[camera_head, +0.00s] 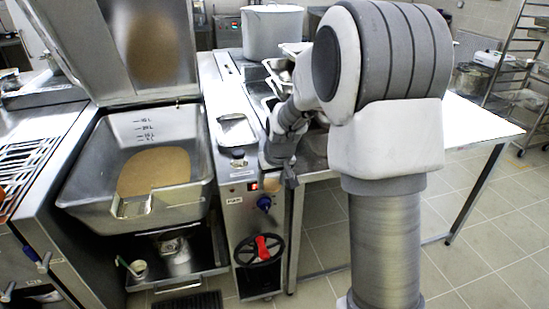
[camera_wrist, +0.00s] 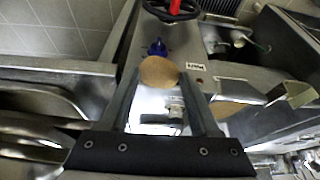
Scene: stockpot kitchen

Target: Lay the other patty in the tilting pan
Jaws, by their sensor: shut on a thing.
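My gripper (camera_head: 283,168) hangs over the control column to the right of the tilting pan (camera_head: 85,185), outside its rim. In the wrist view, the fingers (camera_wrist: 160,82) are shut on a round brown patty (camera_wrist: 159,71) at their tips. The pan also shows at the right of the wrist view (camera_wrist: 262,88).
A small metal tray (camera_head: 236,131) lies on the column top. A blue knob (camera_head: 264,203) and a red-handled wheel (camera_head: 262,248) are on the column front. A large pot (camera_head: 272,32) stands behind. A worktable (camera_head: 470,118) is at right. The space above the pan is clear.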

